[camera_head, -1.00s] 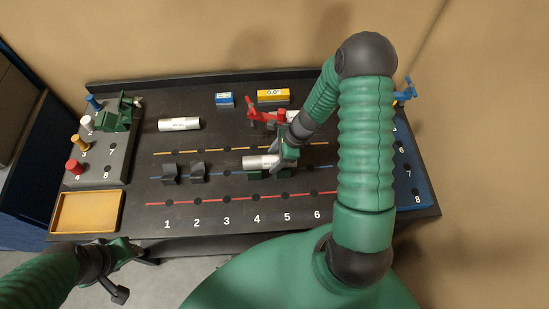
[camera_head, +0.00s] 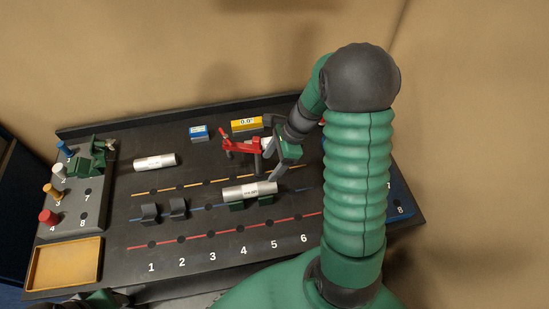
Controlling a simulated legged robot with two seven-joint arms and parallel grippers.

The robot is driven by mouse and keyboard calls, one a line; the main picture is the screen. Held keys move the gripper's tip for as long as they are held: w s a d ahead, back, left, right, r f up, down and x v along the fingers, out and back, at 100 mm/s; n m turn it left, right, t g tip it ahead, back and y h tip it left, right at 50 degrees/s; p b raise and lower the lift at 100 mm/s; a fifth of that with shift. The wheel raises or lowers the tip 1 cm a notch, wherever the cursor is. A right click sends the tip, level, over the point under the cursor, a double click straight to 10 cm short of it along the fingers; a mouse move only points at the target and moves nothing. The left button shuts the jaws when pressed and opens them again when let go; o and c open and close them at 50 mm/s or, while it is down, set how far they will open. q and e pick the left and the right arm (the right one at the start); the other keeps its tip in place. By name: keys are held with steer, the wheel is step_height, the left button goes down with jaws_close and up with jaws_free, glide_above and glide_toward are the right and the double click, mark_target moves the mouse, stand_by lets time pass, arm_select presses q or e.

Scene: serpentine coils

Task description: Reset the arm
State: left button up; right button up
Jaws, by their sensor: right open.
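My right gripper (camera_head: 264,168) is open and empty. It hangs above the dark work table (camera_head: 205,221), just behind and to the right of a silver cylinder (camera_head: 250,191). That cylinder lies across dark green supports on the blue line. My right arm (camera_head: 357,180) rises at the right and hides part of the table behind it. Only a small part of my left arm (camera_head: 100,299) shows at the bottom left edge. Its fingers cannot be made out.
A red clamp-like tool (camera_head: 241,146) stands close behind my right gripper. A blue box (camera_head: 199,133), a yellow box (camera_head: 247,124) and a second silver cylinder (camera_head: 155,162) lie farther back. Two dark blocks (camera_head: 178,208) stand left. A peg board (camera_head: 84,205) and yellow tray (camera_head: 65,263) are at far left.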

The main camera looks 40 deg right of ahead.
steer(key=s+a+f+n+h+b, duration=0.1)
steer(key=s+a+n+h+b, duration=0.1)
steer(key=a+n, duration=0.5)
steer(key=s+a+f+n+h+b, duration=0.1)
steer(key=a+n, duration=0.7)
steer(key=n, duration=0.9)
steer(key=shift+s+h+b, duration=0.6)
steer(key=shift+s+b, duration=0.45)
steer(key=shift+s, duration=0.05)
steer(key=shift+d, duration=0.1)
steer(key=shift+d, duration=0.3)
